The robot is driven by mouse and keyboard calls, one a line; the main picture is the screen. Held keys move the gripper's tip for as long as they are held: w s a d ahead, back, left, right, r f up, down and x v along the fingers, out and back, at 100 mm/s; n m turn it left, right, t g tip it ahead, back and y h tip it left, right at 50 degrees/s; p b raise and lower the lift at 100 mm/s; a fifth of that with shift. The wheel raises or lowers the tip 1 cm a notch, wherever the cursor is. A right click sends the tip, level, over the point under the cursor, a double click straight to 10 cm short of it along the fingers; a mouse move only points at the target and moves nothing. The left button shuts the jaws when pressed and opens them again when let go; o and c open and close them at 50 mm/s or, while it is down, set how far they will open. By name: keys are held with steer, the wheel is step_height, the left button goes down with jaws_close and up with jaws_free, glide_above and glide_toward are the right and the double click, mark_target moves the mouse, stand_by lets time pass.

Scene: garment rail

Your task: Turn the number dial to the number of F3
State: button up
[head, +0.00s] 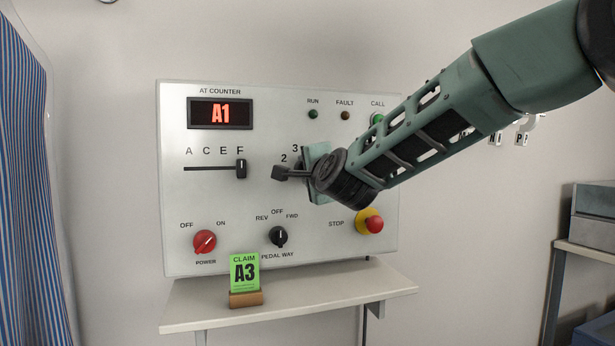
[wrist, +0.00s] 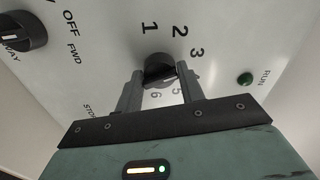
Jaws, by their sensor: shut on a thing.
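The number dial (wrist: 159,66) is a dark knob on the white control panel (head: 180,215). In the wrist view the numbers 1, 2 and 3 show around it, with 5 and 6 partly behind my gripper. My gripper (wrist: 160,76) has one finger on each side of the knob and is shut on it. In the head view my gripper (head: 297,172) covers the dial; only 2 and 3 show beside it. I cannot tell which number the dial's mark points at. The letter slider (head: 241,169) stands at F. The red display (head: 220,114) reads A1.
A green claim card (head: 244,270) reading A3 stands on the shelf (head: 340,296) below the panel. The power knob (head: 204,242), pedal way knob (head: 278,237) and red stop button (head: 375,224) are lower on the panel. A striped blue garment (head: 28,190) hangs at left.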

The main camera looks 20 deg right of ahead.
stand_by(0.3)
steer(key=o, duration=0.9)
steer(key=s, duration=1.7)
steer(key=shift+s+b, duration=0.2)
steer(key=shift+b, duration=0.2)
steer(key=shift+f, duration=0.1)
